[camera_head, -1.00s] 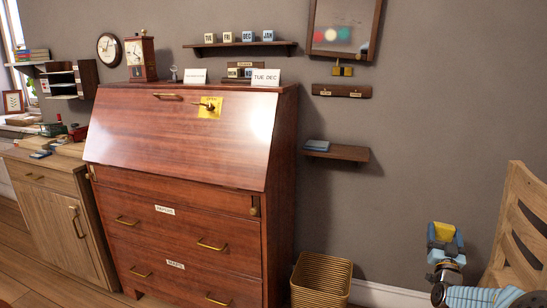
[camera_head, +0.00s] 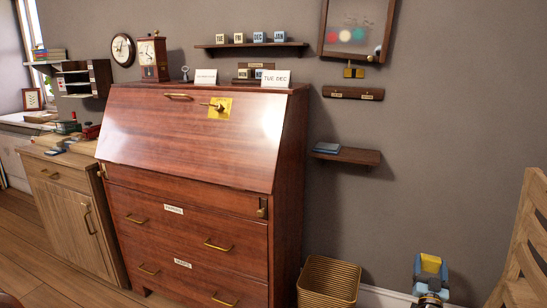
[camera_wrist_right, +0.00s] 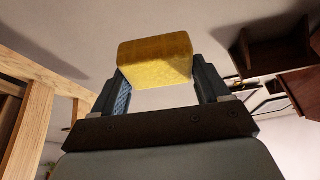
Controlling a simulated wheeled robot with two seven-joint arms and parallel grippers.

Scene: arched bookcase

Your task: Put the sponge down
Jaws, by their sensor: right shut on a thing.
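The sponge is a yellow block (camera_head: 431,263) held up at the lower right of the head view, between the fingers of my right gripper (camera_head: 430,271). In the right wrist view the yellow sponge (camera_wrist_right: 155,60) sits between the two dark blue-padded fingers, gripped from both sides, with nothing under it. My right gripper is shut on it, in the air in front of the grey wall. My left gripper is not in view.
A closed reddish wooden desk (camera_head: 190,140) stands in the middle. A woven basket (camera_head: 328,283) is on the floor to its right. A small wall shelf (camera_head: 362,156) holds a blue item (camera_head: 327,148). A wooden chair (camera_head: 522,240) stands at the right edge.

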